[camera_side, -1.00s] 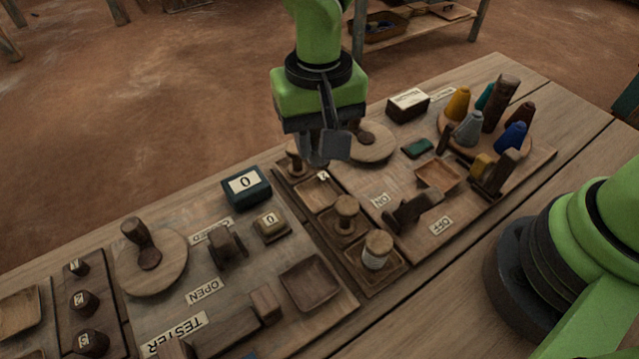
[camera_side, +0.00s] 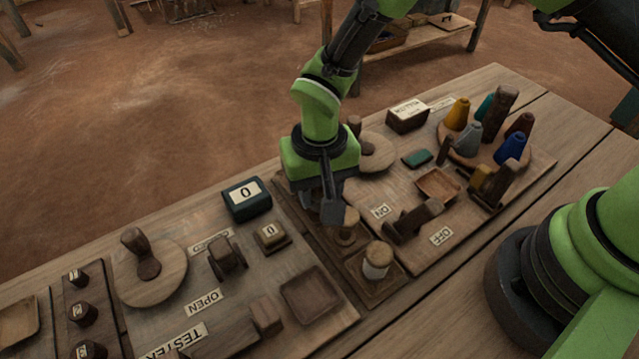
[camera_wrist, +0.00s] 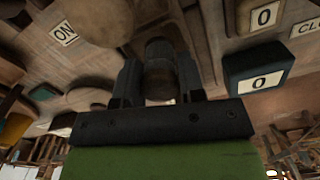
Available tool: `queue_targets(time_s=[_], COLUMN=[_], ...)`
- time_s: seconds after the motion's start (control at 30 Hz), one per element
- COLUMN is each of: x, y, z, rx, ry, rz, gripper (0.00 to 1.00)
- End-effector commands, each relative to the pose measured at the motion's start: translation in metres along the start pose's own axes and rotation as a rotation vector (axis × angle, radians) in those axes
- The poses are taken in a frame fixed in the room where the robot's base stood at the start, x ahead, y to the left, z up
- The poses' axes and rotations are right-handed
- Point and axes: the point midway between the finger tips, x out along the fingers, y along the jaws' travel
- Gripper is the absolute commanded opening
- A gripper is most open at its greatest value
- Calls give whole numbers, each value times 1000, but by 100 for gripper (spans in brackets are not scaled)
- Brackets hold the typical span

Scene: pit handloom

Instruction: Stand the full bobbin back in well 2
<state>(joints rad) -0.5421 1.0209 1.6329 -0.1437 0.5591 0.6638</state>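My gripper (camera_side: 332,210) is low over the middle of the row of square wells (camera_side: 365,292). In the wrist view its two fingers (camera_wrist: 160,88) stand on either side of a dark brown bobbin (camera_wrist: 160,72) and appear closed on it. In the side view the gripper hides this bobbin and most of well 2, so I cannot tell whether it touches the well floor. A wooden bobbin (camera_side: 346,234) stands in the well just in front, partly behind a finger.
Left of the wells are a teal box marked 0 (camera_side: 246,198), a small lever block (camera_side: 227,257) and an empty square tray (camera_side: 310,294). To the right are a lever (camera_side: 412,218) by the ON and OFF labels and coloured cones (camera_side: 467,137) on a round board.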

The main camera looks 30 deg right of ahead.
Motion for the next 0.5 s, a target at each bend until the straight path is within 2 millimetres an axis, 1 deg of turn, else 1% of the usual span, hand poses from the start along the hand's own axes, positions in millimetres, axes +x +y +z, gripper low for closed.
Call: queue_targets(time_s=[0.03,0.07,0.1,0.37,0.47,0.5], x=[0,0,0,-1,-9,-14], y=[0,0,0,0,0,0], z=[0,0,0,0,0,-1], rx=[0,0,0,0,0,-1], ry=[-1,-1,-1,0,0,2], rz=[1,1,1,1,0,-2], gripper=[50,56,59,59,59,59])
